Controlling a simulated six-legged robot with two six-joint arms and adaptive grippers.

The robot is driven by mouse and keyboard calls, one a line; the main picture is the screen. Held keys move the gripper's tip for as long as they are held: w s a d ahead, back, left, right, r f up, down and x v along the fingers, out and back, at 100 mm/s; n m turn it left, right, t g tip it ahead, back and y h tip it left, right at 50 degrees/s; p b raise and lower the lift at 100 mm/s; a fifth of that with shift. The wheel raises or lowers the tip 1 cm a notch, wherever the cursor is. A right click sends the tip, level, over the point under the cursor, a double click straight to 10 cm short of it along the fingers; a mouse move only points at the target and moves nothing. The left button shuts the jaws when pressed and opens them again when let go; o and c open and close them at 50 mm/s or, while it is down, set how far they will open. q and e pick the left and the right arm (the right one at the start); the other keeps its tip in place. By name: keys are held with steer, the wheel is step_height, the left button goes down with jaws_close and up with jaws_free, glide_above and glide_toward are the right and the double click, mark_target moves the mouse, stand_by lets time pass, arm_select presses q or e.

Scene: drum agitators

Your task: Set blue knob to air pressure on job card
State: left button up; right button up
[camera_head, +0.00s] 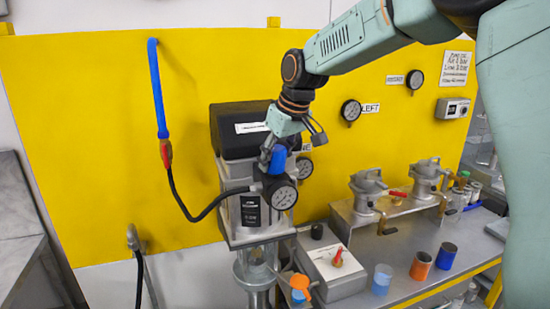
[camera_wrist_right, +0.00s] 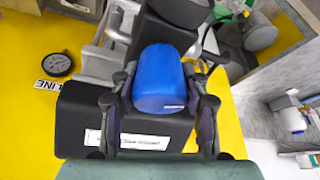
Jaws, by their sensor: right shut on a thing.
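The blue knob (camera_head: 278,158) sits on top of a black regulator on the agitator unit. My right gripper (camera_head: 272,152) comes down from above and is shut on the knob. In the right wrist view the blue knob (camera_wrist_right: 160,80) is between the two dark fingers. A round white pressure gauge (camera_head: 284,197) is on the front of the regulator below the knob; its reading is too small to tell. The job card (camera_head: 456,68) is a white sheet on the yellow wall at the upper right; its text is not clearly readable. My left gripper is not in view.
A black box (camera_head: 238,128) with a white label is behind the knob. A black hose runs left from the regulator to a blue pipe (camera_head: 157,90). A bench at right holds metal pumps (camera_head: 367,190), a switch box (camera_head: 332,268) and coloured cups (camera_head: 420,266). Wall gauges (camera_head: 351,110) are further right.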

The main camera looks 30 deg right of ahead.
steer(key=shift+r+m, duration=0.1)
steer(key=shift+m, duration=0.2)
steer(key=m+h, duration=0.1)
steer(key=m, duration=0.1)
steer(key=shift+m, duration=0.3)
steer(key=m+h+b, duration=0.1)
steer(key=m, duration=0.2)
steer(key=shift+m+h, duration=0.3)
steer(key=m+g+h, duration=0.1)
steer(key=m, duration=0.2)
steer(key=shift+m, duration=0.4)
steer(key=m+g+h, duration=0.1)
steer(key=m, duration=0.2)
steer(key=shift+r+m, duration=0.1)
steer(key=shift+m, duration=0.2)
steer(key=m+g+p, duration=0.1)
steer(key=m, duration=0.2)
steer(key=shift+m+g+h, duration=0.3)
steer(key=m+g, duration=0.2)
steer(key=m, duration=0.3)
steer(key=shift+d+m, duration=0.1)
steer(key=shift+m, duration=0.3)
steer(key=shift+r, duration=0.1)
